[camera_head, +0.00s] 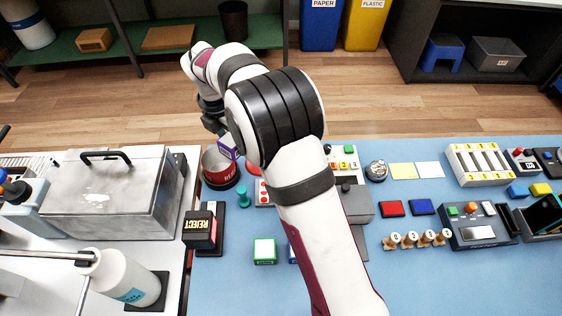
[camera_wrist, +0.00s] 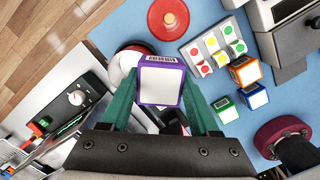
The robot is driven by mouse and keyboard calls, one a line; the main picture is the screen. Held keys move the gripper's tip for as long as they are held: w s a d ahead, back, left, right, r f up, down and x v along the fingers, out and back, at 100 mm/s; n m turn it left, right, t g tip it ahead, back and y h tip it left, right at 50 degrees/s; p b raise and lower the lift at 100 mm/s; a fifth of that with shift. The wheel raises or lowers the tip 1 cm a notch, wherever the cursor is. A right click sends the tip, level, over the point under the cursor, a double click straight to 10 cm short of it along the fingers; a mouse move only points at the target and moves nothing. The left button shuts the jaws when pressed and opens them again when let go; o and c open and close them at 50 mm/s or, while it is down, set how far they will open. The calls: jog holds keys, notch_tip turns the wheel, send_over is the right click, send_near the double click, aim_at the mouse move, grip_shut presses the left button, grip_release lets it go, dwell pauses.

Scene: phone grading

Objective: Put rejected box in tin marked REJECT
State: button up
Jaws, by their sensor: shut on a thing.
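My gripper (camera_wrist: 160,92) is shut on a purple-edged box (camera_wrist: 162,82) with a white face and a barcode strip, held between its teal fingers. In the head view the purple box (camera_head: 228,148) shows under my gripper, partly hidden by my arm. A red tin (camera_head: 221,167) with a partly hidden label starting "RE" stands below and slightly left of the box. The box is over or beside the tin's right rim; I cannot tell the height between them. In the wrist view the tin's rounded rim (camera_wrist: 127,58) shows partly behind the box.
A teal peg (camera_head: 243,194) stands to the tin's right. A metal case (camera_head: 108,190) is to the left. A green-edged box (camera_head: 264,251) lies on the blue mat (camera_head: 340,285).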

jog(key=w+a+f+n, duration=0.1)
jog(key=a+f+n, duration=0.2)
jog(key=a, duration=0.2)
jog(key=shift+w+f, duration=0.15)
jog(key=shift+f, duration=0.25)
jog(key=shift+a+f, duration=0.1)
dwell(0.3)
dwell(0.7)
jog(key=o, duration=1.5)
jog(key=shift+c, duration=0.2)
